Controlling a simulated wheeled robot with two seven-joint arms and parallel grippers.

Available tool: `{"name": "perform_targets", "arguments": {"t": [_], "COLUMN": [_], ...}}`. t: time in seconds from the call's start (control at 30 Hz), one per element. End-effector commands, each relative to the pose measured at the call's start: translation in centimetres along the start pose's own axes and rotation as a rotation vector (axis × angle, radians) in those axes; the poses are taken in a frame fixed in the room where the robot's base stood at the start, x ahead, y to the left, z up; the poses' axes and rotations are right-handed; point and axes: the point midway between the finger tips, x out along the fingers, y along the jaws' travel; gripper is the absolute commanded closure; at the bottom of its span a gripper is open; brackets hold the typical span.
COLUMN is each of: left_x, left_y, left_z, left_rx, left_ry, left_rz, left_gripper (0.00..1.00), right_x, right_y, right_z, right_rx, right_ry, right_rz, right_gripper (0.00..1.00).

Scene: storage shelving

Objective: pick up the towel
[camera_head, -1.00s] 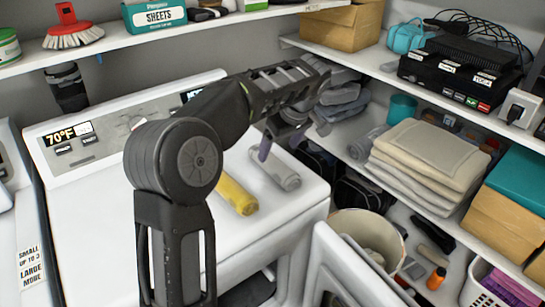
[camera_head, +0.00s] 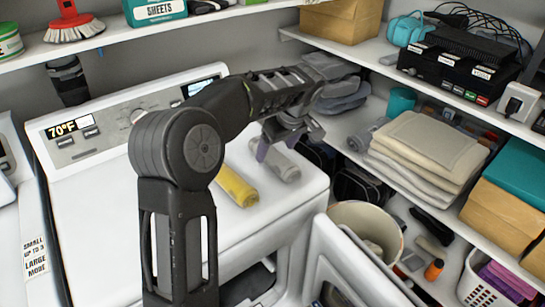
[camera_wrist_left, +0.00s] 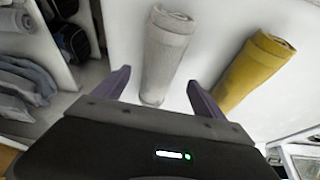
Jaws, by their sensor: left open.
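A rolled grey towel (camera_head: 276,160) lies on the white top of the washing machine. A rolled yellow towel (camera_head: 236,186) lies to its left. My left gripper (camera_head: 278,146) is open just above the far end of the grey roll, which it partly covers in the head view. In the left wrist view the two purple-grey fingers of the left gripper (camera_wrist_left: 160,95) stand apart. The grey towel (camera_wrist_left: 165,55) reaches in between them, and the yellow towel (camera_wrist_left: 255,70) lies to the right of the right finger. I cannot tell whether the fingers touch the grey towel. My right gripper is out of view.
The washer control panel (camera_head: 125,120) rises behind. On the right, shelves hold a stack of folded beige towels (camera_head: 430,145), folded grey cloths and black devices (camera_head: 455,75). A beige bin (camera_head: 345,212) stands beside the machine, near an open white door (camera_head: 350,275).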

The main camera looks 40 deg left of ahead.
Motion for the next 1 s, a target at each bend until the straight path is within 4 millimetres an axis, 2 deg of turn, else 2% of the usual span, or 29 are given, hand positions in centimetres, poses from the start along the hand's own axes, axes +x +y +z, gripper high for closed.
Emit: {"name": "perform_targets", "arguments": {"t": [0.1,0.3,0.9,1.0], "left_x": [1.6,3.8,3.9,3.9], "left_y": [0.0,0.1,0.1,0.1], "left_z": [0.0,0.0,0.0,0.0], "left_rx": [0.001,-0.001,-0.001,-0.001], "left_ry": [-0.002,0.0,0.001,0.001], "left_rz": [-0.004,0.0,0.001,0.0], "left_gripper": [0.19,0.19,0.19,0.27], "right_x": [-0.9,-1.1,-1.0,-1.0], "right_y": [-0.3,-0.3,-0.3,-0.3], "right_z": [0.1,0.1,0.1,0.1], "right_rx": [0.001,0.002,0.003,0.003], "right_ry": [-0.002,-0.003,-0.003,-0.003], "right_rz": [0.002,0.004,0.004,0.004], "right_gripper": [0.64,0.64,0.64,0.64]}}
